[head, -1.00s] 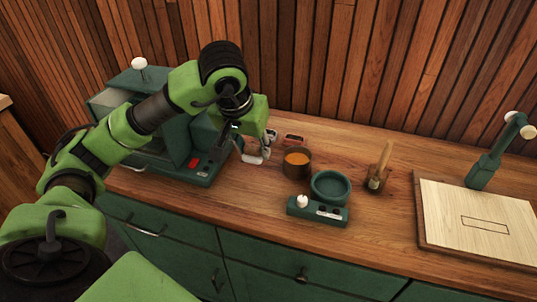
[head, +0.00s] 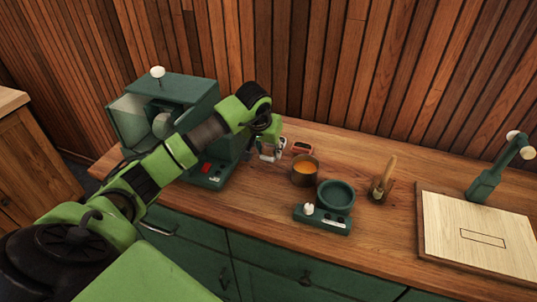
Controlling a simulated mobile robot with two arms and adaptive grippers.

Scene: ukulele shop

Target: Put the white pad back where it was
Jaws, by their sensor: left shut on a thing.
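My left gripper (head: 269,151) is low over the back of the counter, just right of the green machine (head: 190,92). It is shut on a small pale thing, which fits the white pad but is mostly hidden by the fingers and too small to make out. I cannot tell whether it touches the counter. A small dark tray with a red inside (head: 302,147) lies just right of the gripper. My right gripper is not in view.
A brown pot of orange liquid (head: 305,171), a round green dish (head: 336,195) on a control box (head: 323,218), a brush in a holder (head: 383,180) and a pale board (head: 480,235) stand to the right. A green lamp (head: 487,183) is behind the board.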

